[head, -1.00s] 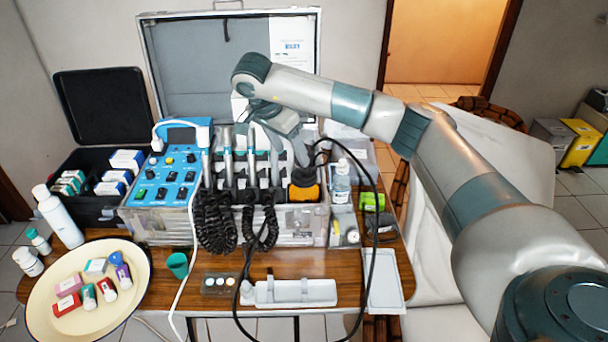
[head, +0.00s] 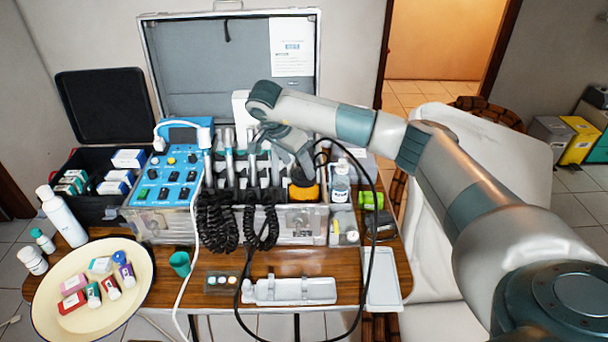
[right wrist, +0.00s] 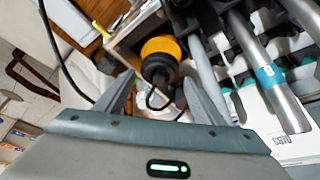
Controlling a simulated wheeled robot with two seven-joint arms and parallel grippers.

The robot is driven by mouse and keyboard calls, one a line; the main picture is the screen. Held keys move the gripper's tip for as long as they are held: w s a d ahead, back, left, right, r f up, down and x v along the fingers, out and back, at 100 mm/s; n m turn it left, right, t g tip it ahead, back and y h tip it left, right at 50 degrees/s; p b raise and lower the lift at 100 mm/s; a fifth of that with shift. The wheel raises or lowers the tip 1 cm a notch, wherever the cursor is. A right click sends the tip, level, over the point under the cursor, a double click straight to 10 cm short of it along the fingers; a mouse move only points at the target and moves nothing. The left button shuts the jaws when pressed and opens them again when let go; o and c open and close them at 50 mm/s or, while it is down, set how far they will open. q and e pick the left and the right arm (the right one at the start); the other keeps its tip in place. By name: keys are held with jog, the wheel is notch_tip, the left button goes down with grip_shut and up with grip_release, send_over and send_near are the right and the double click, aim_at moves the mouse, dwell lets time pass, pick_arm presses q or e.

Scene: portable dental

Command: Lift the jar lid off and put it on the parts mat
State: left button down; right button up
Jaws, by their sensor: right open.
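The jar (head: 304,193) shows as an orange body under a dark top at the right front of the open case; it also shows in the right wrist view (right wrist: 160,47). Its dark top (right wrist: 157,68) looks like the lid and lies between and beyond my fingertips. My right gripper (head: 302,162) is open and empty, just above the jar; its two spread fingers show in the right wrist view (right wrist: 160,85). Contact with the lid cannot be told. A pale flat rectangle (head: 383,280) at the table's right front may be the parts mat; it looks bare. My left gripper is out of view.
Handpieces (head: 229,160) stand in a row left of the jar, with coiled cords in front. A black cable (head: 371,225) loops from near the jar to the table front. A white holder (head: 290,291) lies left of the pale rectangle.

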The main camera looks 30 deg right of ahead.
aim_at(302, 170)
jog(key=p+x, duration=0.1)
jog(key=x, duration=0.1)
jog(key=p+x, duration=0.1)
jog(key=shift+d+f, duration=0.2)
jog(key=shift+d, duration=0.25)
jog(key=shift+w+d+f, duration=0.1)
jog(key=shift+w+f, duration=0.05)
jog(key=shift+f, duration=0.15)
jog(key=shift+c, duration=0.7)
jog(key=c, duration=0.6)
